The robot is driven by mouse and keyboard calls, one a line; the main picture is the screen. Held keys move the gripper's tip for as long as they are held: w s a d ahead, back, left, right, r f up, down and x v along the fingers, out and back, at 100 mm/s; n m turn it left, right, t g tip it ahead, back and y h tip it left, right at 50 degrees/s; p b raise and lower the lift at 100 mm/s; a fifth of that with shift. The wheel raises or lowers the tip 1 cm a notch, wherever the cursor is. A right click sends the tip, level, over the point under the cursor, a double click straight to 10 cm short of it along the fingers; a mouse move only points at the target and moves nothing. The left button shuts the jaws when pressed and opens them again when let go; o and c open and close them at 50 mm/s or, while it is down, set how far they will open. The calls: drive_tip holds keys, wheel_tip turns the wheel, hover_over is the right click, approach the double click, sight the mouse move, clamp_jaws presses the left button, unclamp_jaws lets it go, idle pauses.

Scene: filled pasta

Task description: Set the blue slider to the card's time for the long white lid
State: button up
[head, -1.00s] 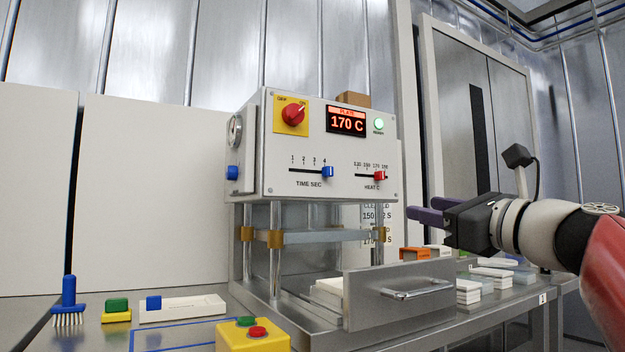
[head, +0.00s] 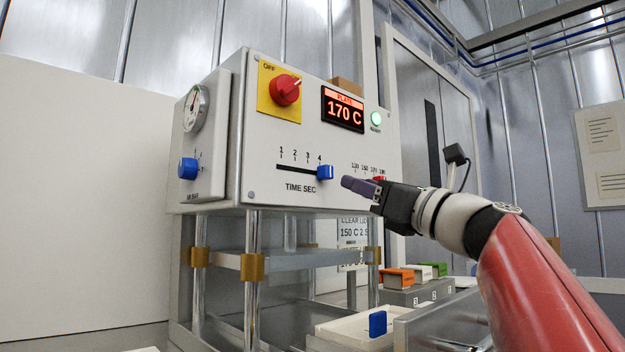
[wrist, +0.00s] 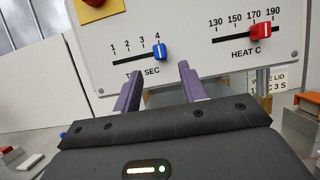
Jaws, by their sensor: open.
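The blue slider (head: 325,172) sits at the right end of the TIME SEC slot, at the 4 mark; it also shows in the wrist view (wrist: 163,52). My gripper (head: 350,184) is open and empty, just right of the slider in the head view. In the wrist view its purple fingers (wrist: 161,76) point at the panel, with the slider beyond and between the tips. They look apart from it. The card (head: 353,232) is partly hidden behind the press; "CLEAR LI" and "150 C 2 S" show. In the wrist view the card (wrist: 277,84) shows "LID" and "C 3 S".
The red heat slider (wrist: 261,31) is right of the time scale, near 170–190. The display (head: 344,109) reads 170 C. A red knob (head: 285,90) is above. Below are the press posts (head: 252,280) and a pale tray (head: 340,326) with a blue block (head: 377,323).

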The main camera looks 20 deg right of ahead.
sight(330, 172)
drive_tip(key=p+x, duration=0.1)
drive_tip(key=x, duration=0.6)
drive_tip(key=shift+w+a+r, duration=0.15)
drive_tip(key=shift+w+r, duration=0.05)
drive_tip(key=shift+w, duration=0.05)
clamp_jaws()
